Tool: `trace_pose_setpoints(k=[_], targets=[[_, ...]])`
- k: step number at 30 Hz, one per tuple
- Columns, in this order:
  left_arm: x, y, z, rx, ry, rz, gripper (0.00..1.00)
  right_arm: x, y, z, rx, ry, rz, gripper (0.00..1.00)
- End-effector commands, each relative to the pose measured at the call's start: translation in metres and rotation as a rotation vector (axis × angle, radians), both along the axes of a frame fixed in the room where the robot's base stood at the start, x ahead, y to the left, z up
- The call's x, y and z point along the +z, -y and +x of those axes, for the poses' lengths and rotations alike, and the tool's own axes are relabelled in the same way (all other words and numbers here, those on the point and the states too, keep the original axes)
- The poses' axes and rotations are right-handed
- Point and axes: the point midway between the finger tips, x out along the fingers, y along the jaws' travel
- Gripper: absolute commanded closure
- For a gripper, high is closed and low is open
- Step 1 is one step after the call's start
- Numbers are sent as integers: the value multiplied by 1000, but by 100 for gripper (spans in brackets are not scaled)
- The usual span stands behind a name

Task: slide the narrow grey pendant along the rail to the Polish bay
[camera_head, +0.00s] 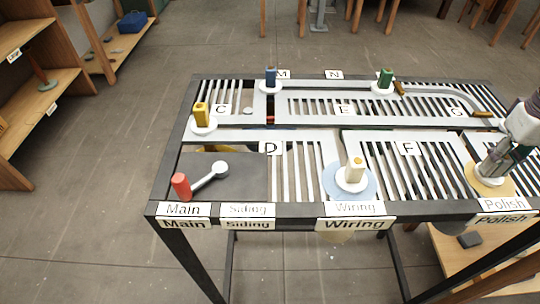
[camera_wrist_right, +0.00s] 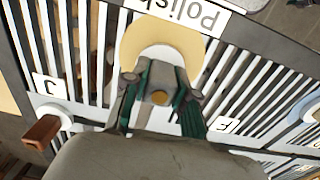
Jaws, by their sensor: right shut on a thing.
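The narrow grey pendant (camera_wrist_right: 160,78), with a yellow-orange dot on top, is between the two dark green fingers of my right gripper (camera_wrist_right: 161,92) in the right wrist view. The gripper is shut on it. Its round white base (camera_head: 487,178) shows under the gripper (camera_head: 497,163) in the head view, over the tan disc (camera_head: 509,189) of the Polish bay. The Polish label (camera_head: 503,204) is just in front; it also shows in the right wrist view (camera_wrist_right: 190,12). The fingers hide most of the pendant in the head view. My left gripper is not in view.
A cream pendant (camera_head: 355,170) stands on the blue Wiring disc (camera_head: 330,183). Yellow (camera_head: 201,115), blue (camera_head: 271,77) and green (camera_head: 386,78) pendants stand along other rails. A red-handled lever (camera_head: 181,186) is at front left. A brown-handled lever (camera_wrist_right: 42,130) is near label J.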

Motion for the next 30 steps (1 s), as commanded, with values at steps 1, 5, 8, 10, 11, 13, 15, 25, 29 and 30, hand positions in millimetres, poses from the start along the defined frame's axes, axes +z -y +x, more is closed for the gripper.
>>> trace_pose_setpoints(k=[1,5,8,10,11,13,15,25,29,30], targets=[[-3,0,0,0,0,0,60,-2,0,-4,1,-3,-1,100],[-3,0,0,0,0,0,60,-1,0,-8,0,-4,-2,100],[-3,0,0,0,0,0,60,-1,0,-9,1,-4,-1,100],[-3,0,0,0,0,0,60,-1,0,-8,1,-4,-1,100],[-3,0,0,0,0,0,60,-1,0,-8,1,-4,-1,100],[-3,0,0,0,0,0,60,-1,0,-8,1,-3,-1,62],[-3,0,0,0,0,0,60,-1,0,-8,1,-3,-1,50],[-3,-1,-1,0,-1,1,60,0,0,-8,1,-2,-1,44],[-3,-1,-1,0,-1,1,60,8,-1,-7,1,0,0,44],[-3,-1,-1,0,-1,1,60,13,-1,-7,2,2,0,44]])
